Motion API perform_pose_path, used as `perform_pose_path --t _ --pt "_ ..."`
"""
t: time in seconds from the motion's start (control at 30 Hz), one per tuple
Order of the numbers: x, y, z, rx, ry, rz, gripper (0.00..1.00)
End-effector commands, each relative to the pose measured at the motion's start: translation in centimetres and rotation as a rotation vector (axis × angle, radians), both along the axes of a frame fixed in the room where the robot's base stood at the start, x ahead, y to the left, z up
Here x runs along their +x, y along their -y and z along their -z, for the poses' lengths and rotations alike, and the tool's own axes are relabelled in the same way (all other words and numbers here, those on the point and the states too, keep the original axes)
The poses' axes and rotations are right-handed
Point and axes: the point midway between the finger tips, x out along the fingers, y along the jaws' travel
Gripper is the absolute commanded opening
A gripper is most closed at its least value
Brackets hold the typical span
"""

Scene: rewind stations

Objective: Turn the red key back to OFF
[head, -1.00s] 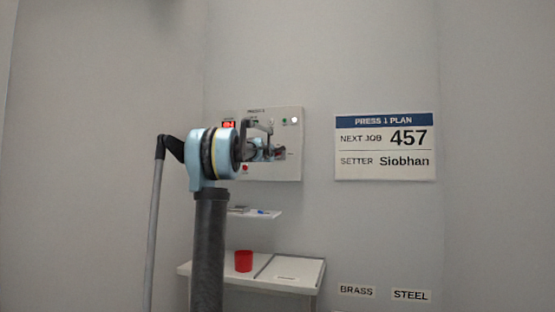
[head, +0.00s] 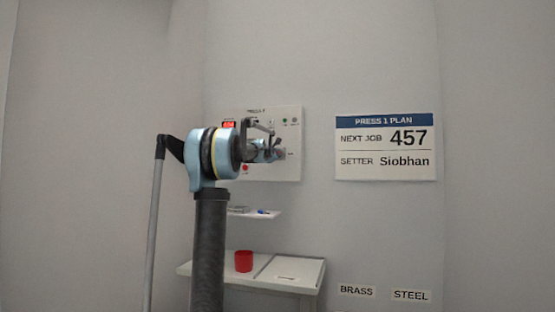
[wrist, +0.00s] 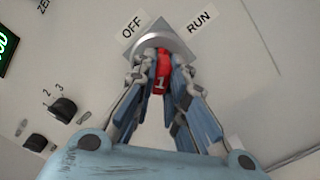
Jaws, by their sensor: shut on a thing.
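The red key (wrist: 162,72), marked 1, sits in a round grey key switch (wrist: 163,40) on a square plate in the wrist view. The OFF label (wrist: 133,27) is at the plate's upper left and the RUN label (wrist: 201,20) at its upper right. My gripper (wrist: 160,80) is shut on the key, one finger on each side. Which label the key points to is hard to tell. In the head view my gripper (head: 279,152) is at the wall panel (head: 292,170) and hides the key.
Two black knobs (wrist: 62,108) and a green display (wrist: 4,50) are left of the switch. The panel has a red button (head: 245,169). Below are a small shelf (head: 270,214) and a table (head: 258,285) with a red cup (head: 243,261).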

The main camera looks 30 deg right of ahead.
Motion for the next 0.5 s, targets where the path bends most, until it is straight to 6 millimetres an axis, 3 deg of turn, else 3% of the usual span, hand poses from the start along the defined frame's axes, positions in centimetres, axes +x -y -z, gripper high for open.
perform_pose_path --t 0.5 --pt "-0.20 0.20 0.08 -0.311 -0.365 -0.001 0.00"
